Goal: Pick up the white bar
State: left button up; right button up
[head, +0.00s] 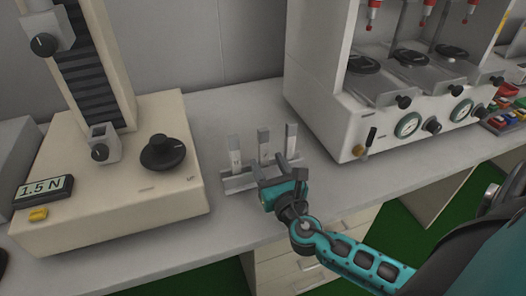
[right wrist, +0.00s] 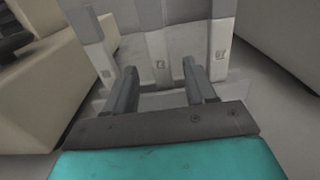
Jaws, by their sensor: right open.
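Three upright bars stand in a row in a low light-grey rack (head: 238,183) on the bench. The left bar (head: 235,150) is pale with a small mark. The middle bar (head: 263,142) and the right bar (head: 291,137) look greyer. I cannot tell surely which one is the white bar. My right gripper (head: 270,168) is open just in front of the rack. In the right wrist view, its fingers (right wrist: 158,75) point at the middle bar (right wrist: 160,50), with nothing held between them. The left bar (right wrist: 90,45) and right bar (right wrist: 221,45) stand to either side. My left gripper is not seen.
A cream testing machine (head: 110,215) with a black knob and a 1.5 N display stands left of the rack. A white machine (head: 340,115) with gauges stands to the right. Coloured pieces (head: 505,105) lie at far right. The bench front edge runs below the rack.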

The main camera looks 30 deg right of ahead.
aim_at(265, 158)
jog(key=shift+f+x, duration=0.15)
jog(key=shift+x, duration=1.45)
jog(key=shift+f+x, duration=0.2)
jog(key=shift+x, duration=1.35)
grip_shut()
